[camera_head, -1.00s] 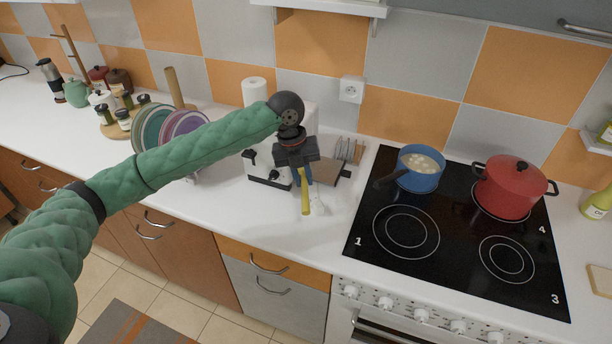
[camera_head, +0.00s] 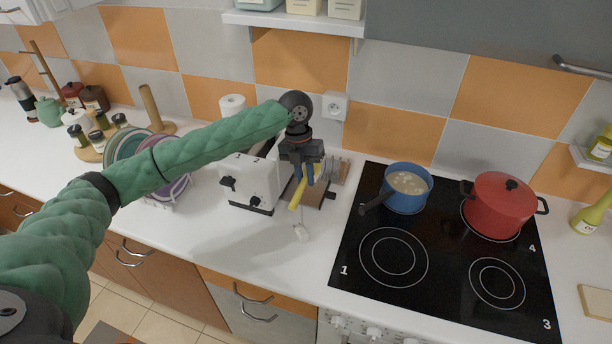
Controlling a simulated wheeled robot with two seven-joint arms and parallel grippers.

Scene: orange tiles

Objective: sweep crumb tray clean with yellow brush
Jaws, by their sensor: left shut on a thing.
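My left gripper (camera_head: 305,176) points down over the counter, just right of the toaster (camera_head: 247,182). It is shut on the yellow brush (camera_head: 297,196), whose yellow part slants down to the left below the fingers. A small white piece (camera_head: 302,232) shows in front, below the brush. My right gripper is not in view.
A black hob (camera_head: 400,290) lies to the right, with a blue pan (camera_head: 408,190) and a red pot (camera_head: 500,206) on it. A plate rack with plates (camera_head: 170,190) stands left of the toaster. A wire rack (camera_head: 341,169) is behind the tray. The front counter is clear.

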